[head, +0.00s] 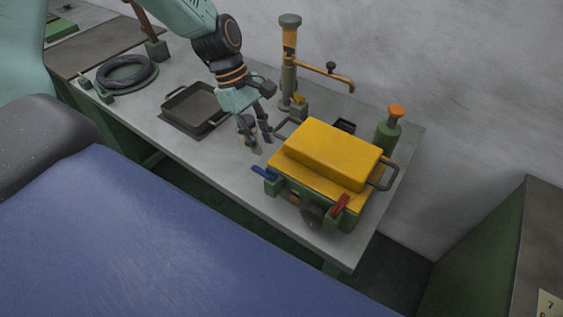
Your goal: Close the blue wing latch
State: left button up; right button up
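The blue wing latch (263,173) is a small blue lever at the left front corner of a green box (318,198) with a yellow lid (335,152). The lever sticks out to the left from the box's corner. A red latch (341,205) stands tilted up at the box's right front corner. My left gripper (262,146) points down just above and behind the blue latch, apart from it. Its two fingers show a small gap with nothing seen between them. My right gripper is not in view.
The box stands near the right end of a grey bench (190,148). A dark tray (197,107) and a coiled hose (126,71) lie to the left. Behind stand a post with an orange arm (289,65) and a green bottle (388,134). A wall closes the back.

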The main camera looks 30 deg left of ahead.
aim_at(271, 170)
pick_arm(q)
jog(key=b+x, duration=0.1)
jog(key=x, duration=0.5)
jog(key=shift+s+f+b, duration=0.25)
jog(key=shift+f+b, duration=0.15)
jog(key=shift+d+f, duration=0.25)
jog(key=shift+f, duration=0.1)
jog(key=shift+s+d, duration=0.1)
jog(key=shift+s, duration=0.1)
jog(key=shift+w, duration=0.2)
jog(key=c, duration=0.4)
jog(key=shift+s, duration=0.1)
grip_shut()
